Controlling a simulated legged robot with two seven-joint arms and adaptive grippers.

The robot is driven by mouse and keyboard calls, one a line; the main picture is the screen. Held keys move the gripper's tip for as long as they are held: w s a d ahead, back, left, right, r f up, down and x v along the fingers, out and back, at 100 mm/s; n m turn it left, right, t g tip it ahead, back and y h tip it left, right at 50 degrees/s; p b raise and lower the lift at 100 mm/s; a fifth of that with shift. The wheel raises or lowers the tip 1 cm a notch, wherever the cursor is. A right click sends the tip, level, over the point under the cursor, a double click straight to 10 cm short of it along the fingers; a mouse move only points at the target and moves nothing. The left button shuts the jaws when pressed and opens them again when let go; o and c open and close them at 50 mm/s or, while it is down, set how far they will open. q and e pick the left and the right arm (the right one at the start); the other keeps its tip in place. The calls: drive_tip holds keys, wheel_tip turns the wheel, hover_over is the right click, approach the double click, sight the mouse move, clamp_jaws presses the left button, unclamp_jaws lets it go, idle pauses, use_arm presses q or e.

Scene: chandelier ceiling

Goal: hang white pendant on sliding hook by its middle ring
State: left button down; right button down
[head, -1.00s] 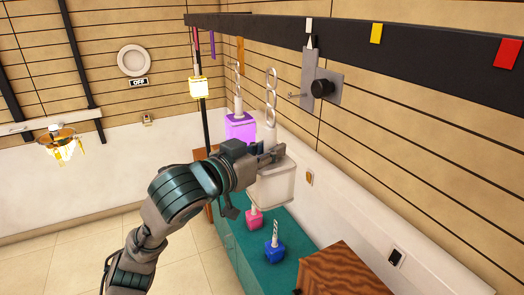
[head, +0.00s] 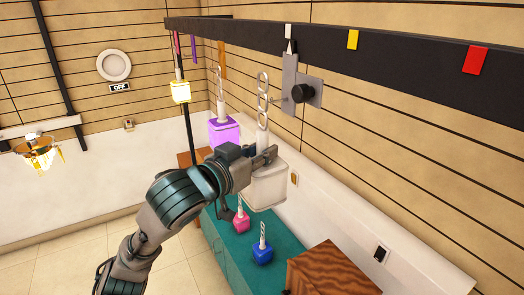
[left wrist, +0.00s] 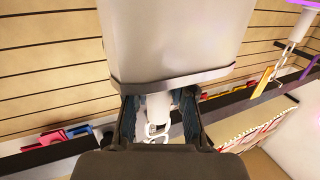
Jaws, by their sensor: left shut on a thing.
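The white pendant (head: 268,187) hangs upright in my left gripper (head: 264,157). The gripper is shut on its neck, just above the wide body. Its chain of several pale rings (head: 263,98) stands up above the neck. The sliding hook (head: 290,84) is a grey plate with a black knob, below the dark rail. Its thin peg points left, close to the rings at about middle-ring height; I cannot tell whether they touch. In the left wrist view the pendant's body (left wrist: 175,40) fills the top, with its neck between the fingers and a ring below. My right gripper is not in view.
The dark rail (head: 385,48) carries white, yellow and red tags. A lit yellow pendant (head: 181,92) and a purple pendant (head: 223,131) hang farther back. A wooden box (head: 335,272) is at front.

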use_arm(q)
drive_tip(key=shift+a+r, duration=0.1)
drive_tip(key=shift+w+d, duration=0.15)
drive_tip(key=shift+d, duration=0.05)
drive_tip(key=shift+w+d+p, duration=0.6)
drive_tip(key=shift+d, duration=0.35)
drive_tip(key=shift+d, duration=0.1)
idle(0.3)
drive_tip(key=shift+w+d+p, duration=0.4)
drive_tip(key=shift+d, duration=0.15)
drive_tip(key=shift+f, duration=0.2)
